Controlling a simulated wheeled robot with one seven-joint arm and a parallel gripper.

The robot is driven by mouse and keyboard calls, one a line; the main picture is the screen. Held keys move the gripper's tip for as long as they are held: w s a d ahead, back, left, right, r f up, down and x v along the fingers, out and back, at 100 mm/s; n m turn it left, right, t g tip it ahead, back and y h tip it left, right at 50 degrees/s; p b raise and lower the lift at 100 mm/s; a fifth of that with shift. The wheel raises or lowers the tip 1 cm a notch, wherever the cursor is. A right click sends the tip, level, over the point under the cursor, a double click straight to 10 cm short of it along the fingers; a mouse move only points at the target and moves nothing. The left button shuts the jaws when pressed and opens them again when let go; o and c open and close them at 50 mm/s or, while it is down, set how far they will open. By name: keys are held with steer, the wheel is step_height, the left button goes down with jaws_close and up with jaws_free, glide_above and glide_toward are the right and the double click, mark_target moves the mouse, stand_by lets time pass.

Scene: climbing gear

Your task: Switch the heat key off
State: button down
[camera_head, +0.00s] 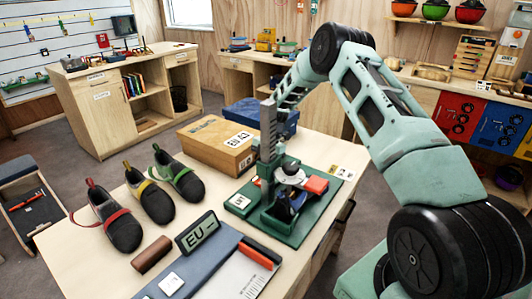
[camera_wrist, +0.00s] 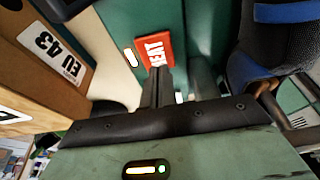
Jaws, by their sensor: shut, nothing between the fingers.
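The heat key is a red block marked HEAT (camera_wrist: 153,50) on a green panel in the wrist view. A small bright white light (camera_wrist: 131,58) sits just left of it. My gripper (camera_wrist: 159,72) is shut and empty, its dark fingertips at the key's lower edge; I cannot tell whether they touch it. In the head view the green machine (camera_head: 297,231) stands on the table with an upright grey rack column (camera_head: 267,128). My gripper is hidden behind the machine there, and I cannot make out the key.
A dark shoe with blue trim (camera_wrist: 285,12) is close right of the fingers. A cardboard EU 43 box (camera_head: 216,146) and a blue box (camera_head: 259,117) stand beside the machine. Several shoes (camera_head: 154,201) and an EU sign (camera_head: 197,233) occupy the table's left and front.

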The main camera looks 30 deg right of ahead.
steer(key=shift+f, duration=1.05)
